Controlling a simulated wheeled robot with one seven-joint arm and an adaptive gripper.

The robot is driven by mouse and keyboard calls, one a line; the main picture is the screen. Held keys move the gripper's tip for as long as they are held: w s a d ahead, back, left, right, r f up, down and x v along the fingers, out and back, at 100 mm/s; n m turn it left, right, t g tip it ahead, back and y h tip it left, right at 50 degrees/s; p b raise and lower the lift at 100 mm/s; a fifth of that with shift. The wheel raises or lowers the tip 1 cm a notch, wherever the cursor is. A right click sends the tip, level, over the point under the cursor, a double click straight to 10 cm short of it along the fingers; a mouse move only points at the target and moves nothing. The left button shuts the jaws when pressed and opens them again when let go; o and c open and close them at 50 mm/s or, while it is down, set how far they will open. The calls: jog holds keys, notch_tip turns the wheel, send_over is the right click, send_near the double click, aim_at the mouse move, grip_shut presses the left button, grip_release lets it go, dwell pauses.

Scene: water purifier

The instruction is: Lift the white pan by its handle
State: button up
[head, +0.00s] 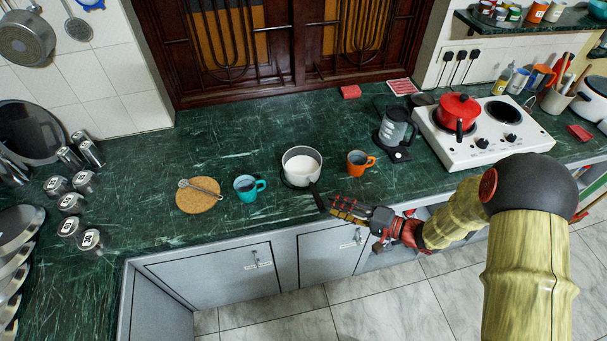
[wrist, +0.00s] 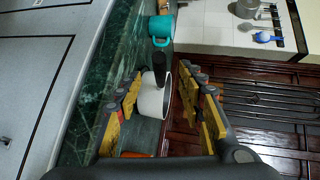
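The white pan (head: 301,165) stands on the green counter near its front edge, with its dark handle (head: 317,194) pointing toward the front. My gripper (head: 327,204) is at the front edge, close to the end of the handle. In the wrist view, my gripper (wrist: 161,76) is open, with one finger on each side. The white pan (wrist: 153,98) and its dark handle (wrist: 159,67) show in the gap between the fingers. I cannot tell whether a finger touches the handle.
A teal mug (head: 247,188) stands left of the pan and an orange mug (head: 358,163) right of it. A kettle (head: 394,130) and a white stove with a red pot (head: 460,112) are at the right.

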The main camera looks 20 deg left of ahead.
aim_at(320, 205)
jog(key=x, duration=0.3)
jog(key=b+x, duration=0.1)
jog(key=x, duration=0.1)
jog(key=shift+s+a+f, duration=0.15)
jog(key=shift+a, duration=0.25)
jog(key=shift+c, duration=1.3)
grip_shut()
